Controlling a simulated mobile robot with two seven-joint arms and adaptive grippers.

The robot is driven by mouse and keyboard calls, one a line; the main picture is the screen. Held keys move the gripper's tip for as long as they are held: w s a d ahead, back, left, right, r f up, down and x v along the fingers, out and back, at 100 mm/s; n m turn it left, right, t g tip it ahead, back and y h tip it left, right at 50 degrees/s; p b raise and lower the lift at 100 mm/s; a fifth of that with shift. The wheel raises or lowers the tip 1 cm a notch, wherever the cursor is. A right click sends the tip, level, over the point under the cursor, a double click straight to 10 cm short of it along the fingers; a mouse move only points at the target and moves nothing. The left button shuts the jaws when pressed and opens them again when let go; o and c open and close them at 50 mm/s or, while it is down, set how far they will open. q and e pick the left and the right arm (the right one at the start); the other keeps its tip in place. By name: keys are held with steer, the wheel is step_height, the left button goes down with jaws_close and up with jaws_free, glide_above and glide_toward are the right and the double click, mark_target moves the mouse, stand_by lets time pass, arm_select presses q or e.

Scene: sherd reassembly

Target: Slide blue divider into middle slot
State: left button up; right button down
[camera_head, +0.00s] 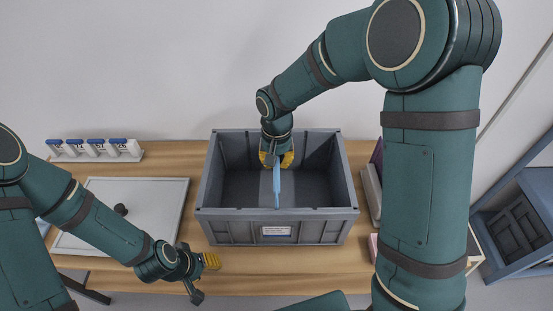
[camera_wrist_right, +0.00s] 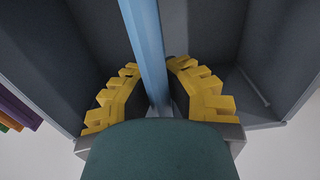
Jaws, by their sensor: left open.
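The blue divider (camera_head: 276,187) stands in the middle of the grey crate (camera_head: 222,231), seen nearly edge-on and running front to back. It also shows in the right wrist view (camera_wrist_right: 147,45). My right gripper (camera_head: 276,160) reaches down into the crate from above. Its yellow ribbed fingers (camera_wrist_right: 160,84) lie on both sides of the divider and appear closed on it. The divider's lower edge and the middle slot cannot be made out. My left gripper (camera_head: 204,274) is open and empty, left of the crate's front corner and apart from it.
A pale tray (camera_head: 165,205) with a small dark lump (camera_head: 121,210) lies on the wooden table (camera_head: 280,262) at left. Several blue-and-white labelled containers (camera_head: 97,147) stand behind it. Flat coloured items (camera_head: 371,187) stand close to the crate's right side. The crate's side areas look empty.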

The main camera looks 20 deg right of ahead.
steer(key=shift+s+f+b, duration=0.1)
steer(key=shift+f+b, duration=0.85)
steer(key=shift+f, duration=0.45)
steer(key=shift+s+f+b, duration=0.1)
steer(key=shift+f+b, duration=1.05)
steer(key=shift+f, duration=0.5)
steer(key=shift+s+a+f+b, duration=0.1)
steer(key=shift+a+f+b, duration=0.05)
steer(key=shift+f+b, duration=0.5)
steer(key=c, duration=1.1)
jaws_free()
steer(key=shift+o, duration=0.2)
steer(key=r, duration=0.8)
steer(key=shift+s+r, duration=0.1)
steer(key=shift+s, duration=0.3)
